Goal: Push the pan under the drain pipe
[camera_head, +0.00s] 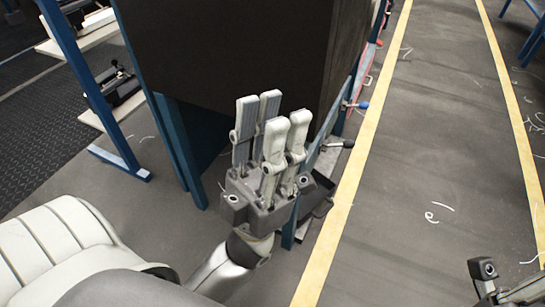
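My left gripper (272,112) is in front of the dark cabinet of the machine, its pale fingers pointing up and away. The fingers stand apart with nothing seen between them. A dark, shallow edge (323,207) shows just right of the gripper, by the machine's foot; it may be part of the pan, but the gripper hides most of that spot. Pipe fittings with a black-knobbed lever (341,144) and a blue-knobbed one (357,105) stick out of the machine's right side. I cannot make out a drain pipe outlet. Part of my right gripper (485,270) shows at the bottom right.
The dark cabinet (230,50) with blue frame legs (180,145) fills the upper middle. A yellow floor line (358,165) runs along its right. The grey aisle (430,130) beyond is clear except for white thread scraps (440,206). A blue stand (95,90) is at left.

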